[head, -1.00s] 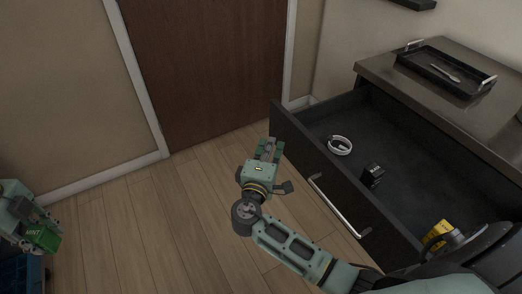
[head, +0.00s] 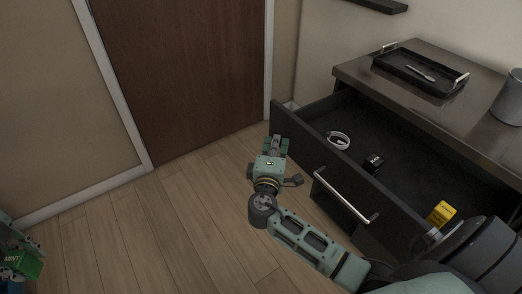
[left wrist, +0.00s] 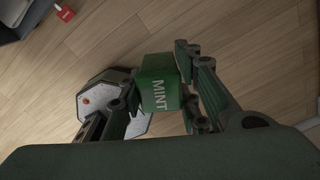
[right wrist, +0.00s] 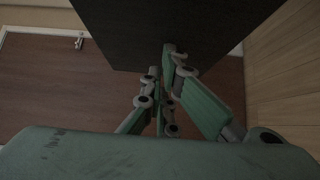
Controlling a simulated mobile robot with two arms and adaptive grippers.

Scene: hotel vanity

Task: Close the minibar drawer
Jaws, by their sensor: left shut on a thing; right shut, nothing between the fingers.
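The minibar drawer (head: 330,168) stands pulled out from the dark cabinet, with a silver bar handle (head: 345,196) on its front. Inside lie a coiled white cable (head: 338,140), a small black box (head: 373,163) and a yellow box (head: 441,213). My right gripper (head: 277,143) is shut and empty, just outside the drawer's far-left front corner. In the right wrist view the dark drawer front (right wrist: 165,30) is close to its fingertips; I cannot tell if they touch. My left gripper (left wrist: 158,85) is shut on a green box marked MINT (left wrist: 158,82), at the head view's lower-left edge.
The cabinet top (head: 450,110) holds a black tray (head: 420,75) with a light utensil and a grey bin (head: 510,98). A brown door (head: 180,75) is behind. Wooden floor left of the drawer is clear. A red item (left wrist: 66,14) lies on the floor in the left wrist view.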

